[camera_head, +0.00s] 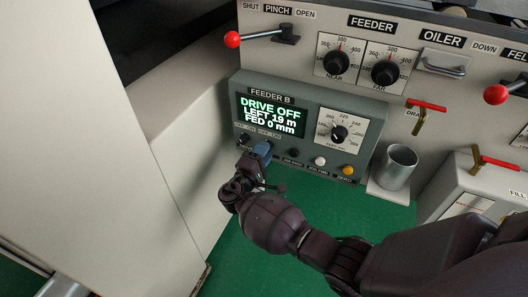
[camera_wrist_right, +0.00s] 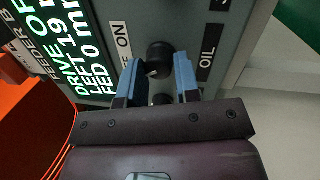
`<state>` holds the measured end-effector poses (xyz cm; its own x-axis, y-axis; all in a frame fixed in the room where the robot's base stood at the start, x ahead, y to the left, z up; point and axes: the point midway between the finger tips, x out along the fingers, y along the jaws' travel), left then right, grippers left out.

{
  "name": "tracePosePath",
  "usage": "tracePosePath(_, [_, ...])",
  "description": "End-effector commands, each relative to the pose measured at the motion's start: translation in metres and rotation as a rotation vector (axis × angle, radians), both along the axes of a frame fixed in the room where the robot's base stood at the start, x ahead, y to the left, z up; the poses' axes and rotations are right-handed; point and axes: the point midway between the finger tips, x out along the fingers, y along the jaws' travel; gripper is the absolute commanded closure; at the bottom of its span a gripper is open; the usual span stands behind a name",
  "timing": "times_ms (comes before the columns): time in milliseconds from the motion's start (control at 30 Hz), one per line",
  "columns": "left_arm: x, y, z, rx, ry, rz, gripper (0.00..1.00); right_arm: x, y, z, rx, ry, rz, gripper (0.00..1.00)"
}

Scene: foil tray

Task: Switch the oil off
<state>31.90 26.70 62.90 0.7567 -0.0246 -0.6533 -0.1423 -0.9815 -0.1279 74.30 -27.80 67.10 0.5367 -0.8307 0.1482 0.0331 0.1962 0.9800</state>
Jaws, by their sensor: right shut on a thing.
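The grey Feeder B control box (camera_head: 230,93) has a lit display (camera_head: 270,115) reading DRIVE OFF, LEFT 19 m, FED 0 mm. My right gripper (camera_head: 263,151) is at the box's lower left front, below the display. In the right wrist view, my right gripper (camera_wrist_right: 158,75) has its two blue-grey fingers on either side of a black switch knob (camera_wrist_right: 160,54), shut on it. An ON label (camera_wrist_right: 122,40) is on one side of this knob and an OIL label (camera_wrist_right: 208,52) on the other. I cannot tell which way the knob points. My left gripper is not in view.
Another small knob (camera_head: 243,139) sits just left of my gripper. Black, white (camera_head: 320,161) and yellow (camera_head: 348,170) buttons lie to its right, under a dial (camera_head: 338,133). A metal cup (camera_head: 398,167) stands further right. The green surface (camera_head: 310,190) below is partly clear.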

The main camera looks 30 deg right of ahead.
Motion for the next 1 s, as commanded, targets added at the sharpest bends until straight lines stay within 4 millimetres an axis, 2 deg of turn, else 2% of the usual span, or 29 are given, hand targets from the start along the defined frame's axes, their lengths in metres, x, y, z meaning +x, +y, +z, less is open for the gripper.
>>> tracePosePath(533, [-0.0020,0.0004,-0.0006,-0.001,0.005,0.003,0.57,-0.0006,-0.0002,-0.0006,-0.016,0.020,0.000,0.94])
tracePosePath(567, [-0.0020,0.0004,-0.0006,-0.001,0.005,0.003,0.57,-0.0006,-0.0002,-0.0006,-0.016,0.020,0.000,0.65])
tracePosePath(700, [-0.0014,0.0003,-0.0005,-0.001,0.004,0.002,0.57,-0.0004,-0.0002,-0.0005,-0.015,0.019,0.000,0.44])
tracePosePath(1000, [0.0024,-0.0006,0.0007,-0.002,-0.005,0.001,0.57,-0.0009,0.0012,-0.0004,-0.015,0.018,0.001,0.44])
